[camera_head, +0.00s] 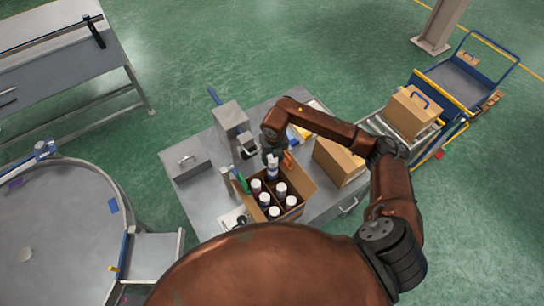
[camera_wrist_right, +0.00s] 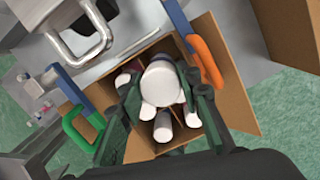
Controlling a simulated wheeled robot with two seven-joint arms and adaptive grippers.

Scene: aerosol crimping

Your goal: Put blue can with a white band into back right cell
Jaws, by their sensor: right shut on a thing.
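My right gripper (camera_head: 271,158) is shut on the blue can with a white band (camera_head: 272,171). The can hangs upright over the back part of the open cardboard box (camera_head: 304,204). In the right wrist view the can's white top (camera_wrist_right: 161,84) shows between the two fingers of my right gripper (camera_wrist_right: 160,88). The can's lower end and the cell under it are hidden. Several white-capped cans (camera_head: 281,188) stand in the box's divided cells. My left gripper is not in view.
A grey press-like machine (camera_head: 231,117) stands behind the box. A green loop handle (camera_wrist_right: 82,130) and an orange one (camera_wrist_right: 206,62) flank the box closely. A closed carton (camera_head: 338,162) stands to its right. Box flaps (camera_wrist_right: 220,87) stick outward.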

